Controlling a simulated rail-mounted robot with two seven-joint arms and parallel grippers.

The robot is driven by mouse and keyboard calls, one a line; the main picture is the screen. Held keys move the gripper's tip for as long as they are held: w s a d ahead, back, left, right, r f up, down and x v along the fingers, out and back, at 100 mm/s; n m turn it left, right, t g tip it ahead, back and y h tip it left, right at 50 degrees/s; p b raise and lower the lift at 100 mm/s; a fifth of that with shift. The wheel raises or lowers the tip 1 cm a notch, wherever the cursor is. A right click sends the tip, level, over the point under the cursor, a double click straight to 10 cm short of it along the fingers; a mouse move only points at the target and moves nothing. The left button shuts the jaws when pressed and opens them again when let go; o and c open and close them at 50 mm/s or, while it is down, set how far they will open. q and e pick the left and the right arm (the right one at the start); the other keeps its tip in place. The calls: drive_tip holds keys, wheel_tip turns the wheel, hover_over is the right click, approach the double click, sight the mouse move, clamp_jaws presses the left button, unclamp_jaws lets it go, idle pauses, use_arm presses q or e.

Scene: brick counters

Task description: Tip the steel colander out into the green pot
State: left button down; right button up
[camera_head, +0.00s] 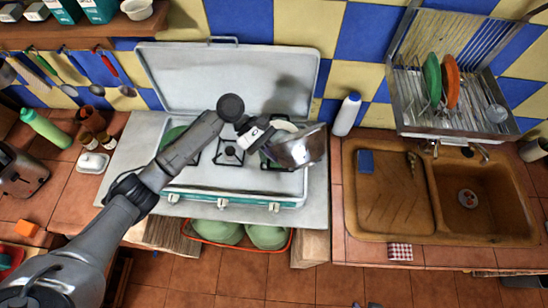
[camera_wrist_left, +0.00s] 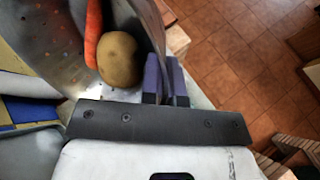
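The steel colander (camera_head: 301,150) hangs over the right side of the stove, tilted. In the left wrist view the colander (camera_wrist_left: 62,62) holds an orange carrot (camera_wrist_left: 93,32) and a brown potato (camera_wrist_left: 119,58). My left gripper (camera_head: 272,140) is shut on the colander's rim; its purple fingers (camera_wrist_left: 166,80) pinch the wall. A green round piece (camera_head: 174,136) shows on the left burner behind my arm. A little green also shows beneath the colander; I cannot tell which is the pot. Two small dark tips at the head view's bottom edge may be my right gripper.
The white stove (camera_head: 235,188) has its lid (camera_head: 235,75) raised behind. A dish rack (camera_head: 440,95) hangs above the sink. Green bowls (camera_head: 268,236) sit low in front.

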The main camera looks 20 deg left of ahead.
use_arm(q)
drive_tip(key=shift+w+a+f+h+b, duration=0.2)
drive_tip(key=shift+w+a+h+b, duration=0.1)
drive_tip(key=shift+b, duration=0.65)
drive_tip(key=shift+w+a+r+g, duration=0.15)
drive_tip(key=shift+r+g, duration=0.1)
drive_tip(key=shift+g, duration=0.05)
drive_tip(key=shift+w+a+n+h+p, duration=0.2)
drive_tip(key=shift+a+n+h+p, duration=0.1)
drive_tip(key=shift+h+p, duration=0.2)
drive_tip(key=shift+w+a+f+g+h, duration=0.4)
drive_tip(key=shift+w+a+g+h, duration=0.2)
drive_tip(key=shift+h, duration=0.2)
drive_tip(key=shift+w+a+f+n+g+h+b, duration=0.2)
drive_tip(key=shift+w+a+n+h+b, duration=0.25)
drive_tip(key=shift+w+a+h+b, duration=0.35)
drive_tip(key=shift+w+a+f+n+g+h+b, duration=0.1)
drive_tip(key=shift+w+a+n+g+h+b, duration=0.15)
drive_tip(key=shift+w+a+n+h+b, duration=0.55)
drive_tip(key=shift+w+a+f+n+g+h+b, duration=0.2)
drive_tip(key=shift+a+h, duration=0.35)
drive_tip(key=shift+h, duration=0.55)
drive_tip(key=shift+r, duration=0.1)
